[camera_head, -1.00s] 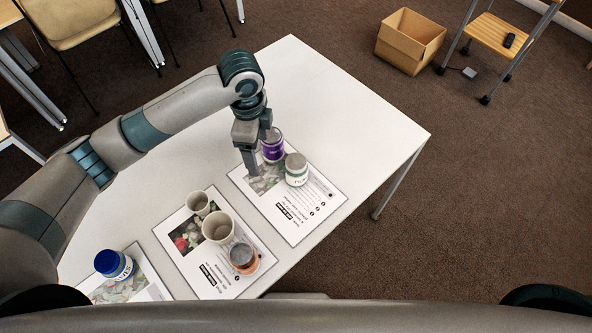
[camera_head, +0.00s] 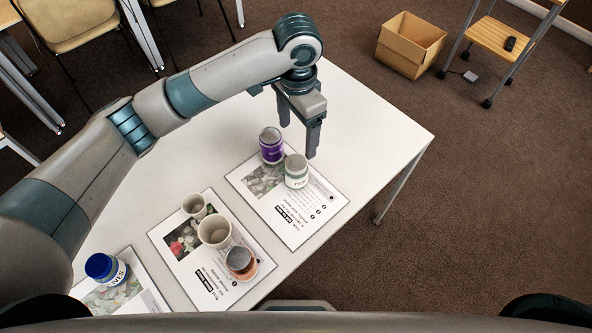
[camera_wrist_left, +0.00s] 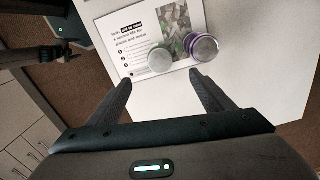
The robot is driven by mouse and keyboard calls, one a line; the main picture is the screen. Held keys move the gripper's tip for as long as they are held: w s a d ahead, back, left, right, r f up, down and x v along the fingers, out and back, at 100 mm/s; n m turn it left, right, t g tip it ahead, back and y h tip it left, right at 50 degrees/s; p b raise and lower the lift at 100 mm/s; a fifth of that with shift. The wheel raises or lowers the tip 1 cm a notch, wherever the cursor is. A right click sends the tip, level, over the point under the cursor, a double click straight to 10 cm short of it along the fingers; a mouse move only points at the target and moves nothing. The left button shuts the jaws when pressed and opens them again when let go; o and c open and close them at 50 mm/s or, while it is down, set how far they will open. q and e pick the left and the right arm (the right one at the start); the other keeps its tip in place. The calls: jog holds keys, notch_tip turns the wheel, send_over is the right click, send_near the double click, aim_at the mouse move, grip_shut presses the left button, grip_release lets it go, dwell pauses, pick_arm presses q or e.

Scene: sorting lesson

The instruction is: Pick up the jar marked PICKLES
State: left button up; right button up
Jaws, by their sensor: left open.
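A white jar with a grey lid and green lettering (camera_head: 296,172) stands upright on the right-hand printed sheet. Its word is too small to read surely. A purple jar with a grey lid (camera_head: 271,146) stands just behind it to the left. My left gripper (camera_head: 299,139) is open and empty, above the table behind and beside the two jars. In the left wrist view, the white jar (camera_wrist_left: 160,61) and the purple jar (camera_wrist_left: 204,48) lie beyond my open fingertips.
The middle sheet (camera_head: 221,285) holds two beige cups (camera_head: 214,231) and a copper-coloured jar with a grey lid (camera_head: 240,262). The table's far right (camera_head: 380,125) is clear.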

aim_at(297, 162)
pick_arm(q)
notch_tip(297, 162, down, 12)
jog(key=p, duration=0.2)
jog(key=shift+f+p, duration=0.1)
jog(key=shift+p, duration=0.3)
jog(key=shift+f+p, duration=0.45)
jog(key=shift+f, duration=0.1)
notch_tip(297, 162, down, 3)
jog(key=shift+f+p, duration=0.1)
jog(key=shift+p, duration=0.45)
jog(key=shift+f, duration=0.45)
jog(key=c, duration=1.2)
